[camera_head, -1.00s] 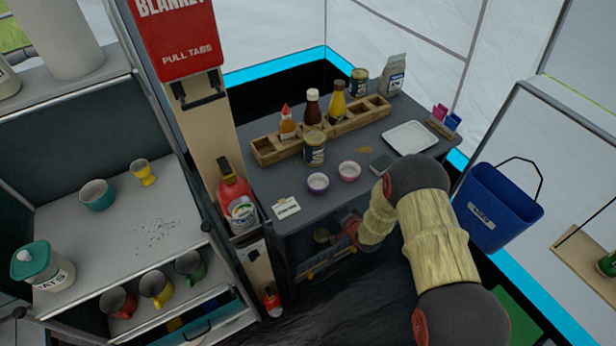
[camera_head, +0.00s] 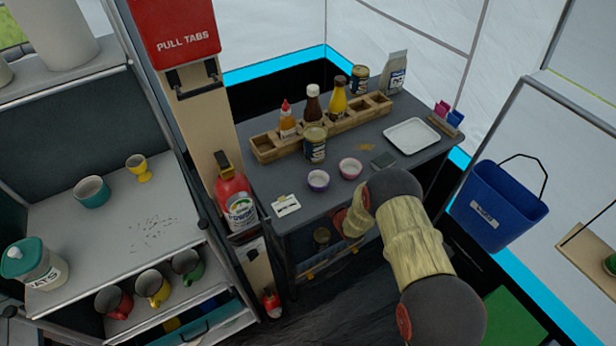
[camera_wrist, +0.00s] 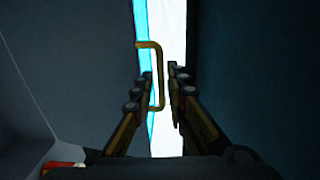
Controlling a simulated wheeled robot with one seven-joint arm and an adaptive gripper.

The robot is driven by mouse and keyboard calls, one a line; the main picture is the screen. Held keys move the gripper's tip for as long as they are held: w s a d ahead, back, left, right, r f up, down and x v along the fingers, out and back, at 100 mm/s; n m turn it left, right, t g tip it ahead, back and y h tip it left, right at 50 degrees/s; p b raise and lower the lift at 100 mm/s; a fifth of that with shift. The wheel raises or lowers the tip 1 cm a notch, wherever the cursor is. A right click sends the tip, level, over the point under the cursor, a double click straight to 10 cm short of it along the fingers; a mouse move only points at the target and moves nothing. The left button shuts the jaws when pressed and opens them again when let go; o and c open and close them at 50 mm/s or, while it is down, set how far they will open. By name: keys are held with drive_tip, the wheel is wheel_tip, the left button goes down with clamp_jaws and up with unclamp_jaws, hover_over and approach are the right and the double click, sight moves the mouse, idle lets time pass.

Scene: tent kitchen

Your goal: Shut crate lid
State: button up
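In the wrist view, a yellow U-shaped handle (camera_wrist: 152,45) stands out from the edge of a dark left panel (camera_wrist: 70,75). Whether this panel is the crate lid I cannot tell. My gripper (camera_wrist: 164,73) has its fingers angled inward, with a narrow gap at the tips. The handle's long bar runs in the gap, nearer the left finger, and light shows beside the right finger. In the head view my arm reaches down in front of the dark table (camera_head: 345,205), and my gripper is hidden. No crate is clearly recognisable.
A wooden rack (camera_head: 265,150) with sauce bottles, two small bowls and a white tray (camera_head: 411,136) are on the table. Below are a shadowed shelf and yellow fittings (camera_head: 310,275). A blue bucket (camera_head: 495,205) hangs right. A shelf (camera_head: 125,215) with mugs stands left.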

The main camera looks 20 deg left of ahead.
drive_tip(key=shift+w+a, duration=0.45)
drive_tip(key=shift+a, duration=0.1)
clamp_jaws()
idle(0.5)
